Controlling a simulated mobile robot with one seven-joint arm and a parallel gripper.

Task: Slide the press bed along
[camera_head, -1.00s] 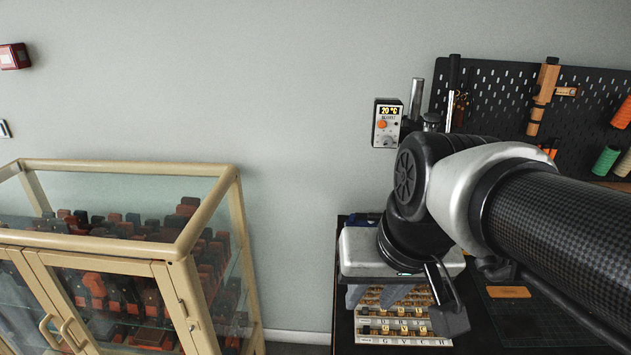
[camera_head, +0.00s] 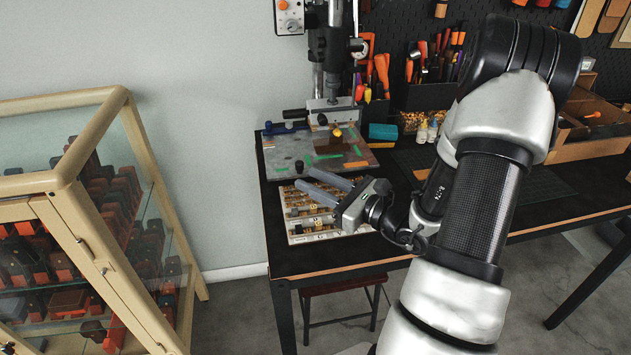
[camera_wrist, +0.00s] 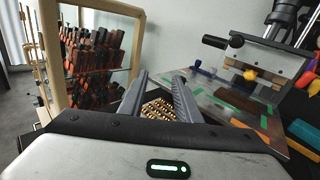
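The stamping press (camera_head: 331,75) stands at the back of the black table, with its temperature box beside the column. Its bed (camera_head: 290,160) is a flat grey plate with green and brown strips, lying below the press head; it also shows in the wrist view (camera_wrist: 222,112). A yellow knob (camera_head: 337,132) sits at the press, also seen in the wrist view (camera_wrist: 250,75). My gripper (camera_head: 312,181) is in front of the bed, above the tray of brass type. In the wrist view its two fingers (camera_wrist: 160,80) are apart with nothing between them.
The type tray (camera_head: 305,238) lies at the table's front left. A glass cabinet (camera_head: 70,185) of stamps stands at left. A dark mat (camera_head: 545,185) lies clear at right.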

